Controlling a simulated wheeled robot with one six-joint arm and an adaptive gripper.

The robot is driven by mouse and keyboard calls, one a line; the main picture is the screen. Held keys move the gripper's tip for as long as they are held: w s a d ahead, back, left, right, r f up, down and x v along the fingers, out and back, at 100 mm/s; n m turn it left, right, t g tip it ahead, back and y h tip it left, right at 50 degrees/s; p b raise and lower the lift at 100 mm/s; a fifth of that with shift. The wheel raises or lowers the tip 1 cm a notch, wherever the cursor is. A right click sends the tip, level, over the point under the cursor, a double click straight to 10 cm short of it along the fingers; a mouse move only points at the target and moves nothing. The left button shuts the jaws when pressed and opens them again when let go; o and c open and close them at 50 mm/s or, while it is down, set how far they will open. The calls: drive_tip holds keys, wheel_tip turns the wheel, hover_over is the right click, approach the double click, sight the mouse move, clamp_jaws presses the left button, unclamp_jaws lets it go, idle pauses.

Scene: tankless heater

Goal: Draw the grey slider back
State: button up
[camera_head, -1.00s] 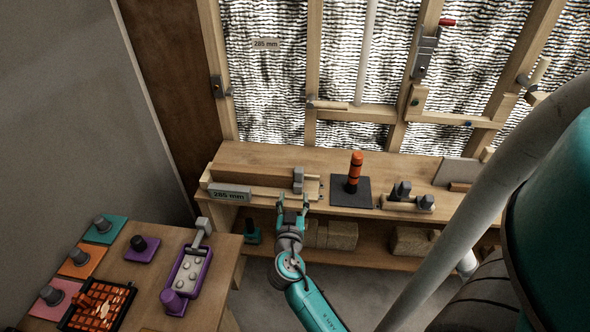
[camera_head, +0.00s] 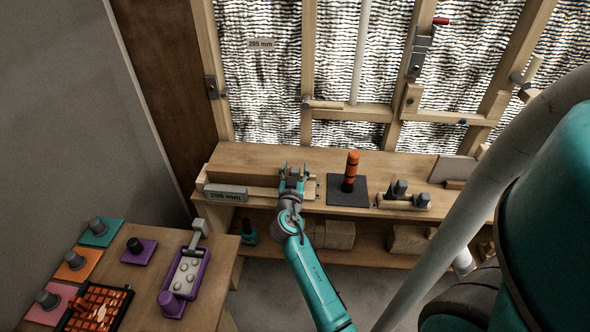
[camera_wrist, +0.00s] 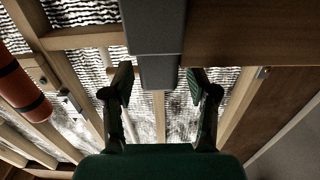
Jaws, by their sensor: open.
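The grey slider (camera_head: 293,171) is an upright block on the wooden rail at the front of the bench, right of the "285 mm" label. My gripper (camera_head: 293,175) is at the slider, its fingers on either side of it, and partly hides it. In the wrist view the slider (camera_wrist: 157,40) comes down from the top edge into the space between the two fingers of my gripper (camera_wrist: 161,86). The fingers are open, with a visible gap on each side of the slider.
An orange-and-black cylinder (camera_head: 351,170) stands on a dark pad to the right. Grey knobs on a wooden block (camera_head: 404,200) are farther right. A side table (camera_head: 150,275) with coloured plates stands at lower left.

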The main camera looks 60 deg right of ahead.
drive_tip(key=shift+d, duration=0.1)
clamp_jaws()
drive_tip(key=shift+s+d, duration=0.4)
drive_tip(key=shift+s, duration=0.55)
drive_tip(key=shift+s+d, duration=0.4)
drive_tip(key=shift+s, duration=0.6)
drive_tip(key=shift+s+d, duration=0.4)
drive_tip(key=shift+s, duration=0.55)
unclamp_jaws()
